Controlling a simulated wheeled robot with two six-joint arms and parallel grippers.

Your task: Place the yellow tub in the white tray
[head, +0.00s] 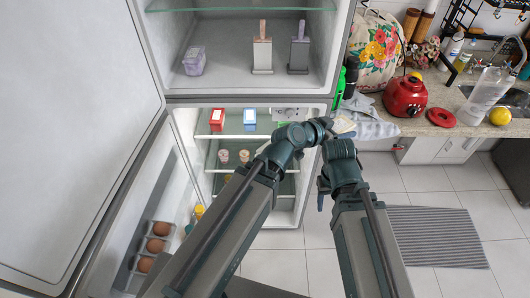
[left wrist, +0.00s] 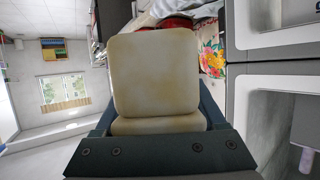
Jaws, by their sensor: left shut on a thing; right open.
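The yellow tub, a pale cream-yellow box with rounded corners, fills the middle of the left wrist view (left wrist: 155,75). My left gripper (head: 328,123) is shut on it, in front of the right edge of the fridge opening. In the head view the tub is mostly hidden by the gripper; a pale patch shows just beyond it. A whitish tray-like thing (head: 291,114) sits on the upper shelf of the lower fridge compartment, partly hidden by my left arm; I cannot tell for sure that it is the white tray. My right gripper (head: 322,190) is open and empty, below the left one.
The same shelf holds a red box (head: 217,119) and a blue box (head: 250,119). Small jars (head: 244,156) stand one shelf lower. Eggs (head: 155,245) sit in the open fridge door at left. A red pot (head: 405,96) stands on the counter at right.

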